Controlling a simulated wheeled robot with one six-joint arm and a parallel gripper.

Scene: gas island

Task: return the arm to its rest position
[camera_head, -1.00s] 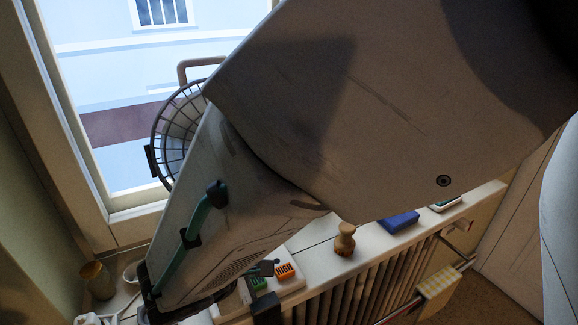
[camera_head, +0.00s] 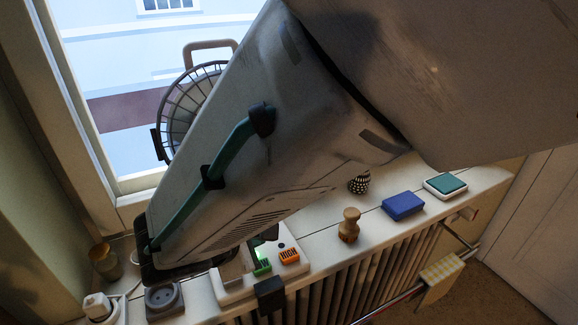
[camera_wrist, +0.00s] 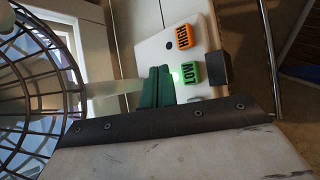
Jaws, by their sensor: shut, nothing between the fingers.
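My arm (camera_head: 300,150) reaches across the head view from upper right to lower left, above the window sill. My gripper (camera_wrist: 155,88) shows in the wrist view as green fingers, shut and empty. Its tips are over or close to a white panel (camera_wrist: 151,47), beside a green LOW block (camera_wrist: 190,69); I cannot tell whether they touch it. An orange HIGH block (camera_wrist: 183,37) stands farther along the panel. In the head view the arm's links hide most of the gripper.
A wire-caged fan (camera_head: 190,105) stands by the window, left of the arm. Along the sill are a wooden stamp (camera_head: 349,226), a blue block (camera_head: 403,205), a green-topped pad (camera_head: 446,185) and a grey socket (camera_head: 164,298). A radiator (camera_head: 345,272) is below.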

